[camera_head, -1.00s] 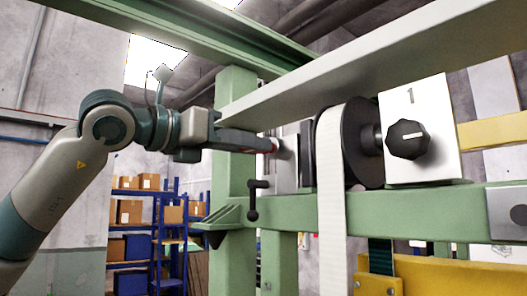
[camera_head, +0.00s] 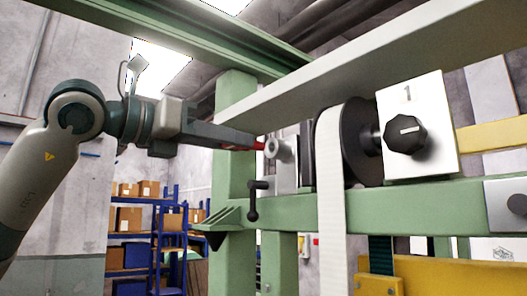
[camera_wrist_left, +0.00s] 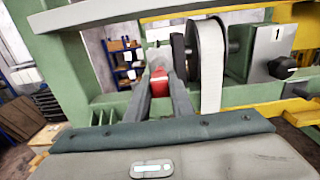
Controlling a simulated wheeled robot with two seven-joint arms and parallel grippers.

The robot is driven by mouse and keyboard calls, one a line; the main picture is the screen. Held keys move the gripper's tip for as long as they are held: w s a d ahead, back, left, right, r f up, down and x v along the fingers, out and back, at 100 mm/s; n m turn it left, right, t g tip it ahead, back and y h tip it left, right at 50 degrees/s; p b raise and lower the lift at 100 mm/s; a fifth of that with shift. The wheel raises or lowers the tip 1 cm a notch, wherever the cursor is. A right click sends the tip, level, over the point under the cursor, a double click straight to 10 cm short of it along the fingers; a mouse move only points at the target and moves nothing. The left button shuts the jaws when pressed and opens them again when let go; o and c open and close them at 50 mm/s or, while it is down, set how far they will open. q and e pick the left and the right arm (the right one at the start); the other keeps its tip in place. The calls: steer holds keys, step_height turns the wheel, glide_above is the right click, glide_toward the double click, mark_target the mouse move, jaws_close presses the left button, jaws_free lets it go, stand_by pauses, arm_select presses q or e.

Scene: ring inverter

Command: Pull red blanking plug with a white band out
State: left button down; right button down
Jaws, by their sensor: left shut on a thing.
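The red blanking plug (camera_head: 260,146) shows as a small red piece at the tip of my left gripper (camera_head: 252,143). In the left wrist view the red plug (camera_wrist_left: 160,84) sits between the two grey fingers of the left gripper (camera_wrist_left: 161,92), which are shut on it. A round grey fitting (camera_head: 279,150) on a pale metal block shows just right of the plug. The plug looks clear of this fitting or at its very edge; I cannot tell which. The white band is hidden or too small to make out. My right gripper is not in view.
A white strap (camera_head: 331,190) runs over a black reel (camera_head: 360,145) right of the fitting. A white panel marked 1 with a black knob (camera_head: 405,134) stands beyond. A grey beam (camera_head: 330,85) slopes above the gripper. A black crank handle (camera_head: 254,203) hangs below.

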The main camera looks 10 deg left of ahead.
arm_select(q)
steer(key=shift+s+a, duration=0.2)
steer(key=shift+s, duration=0.1)
steer(key=b+v, duration=0.2)
steer(key=v, duration=0.6)
stand_by(0.7)
steer(key=shift+r, duration=0.15)
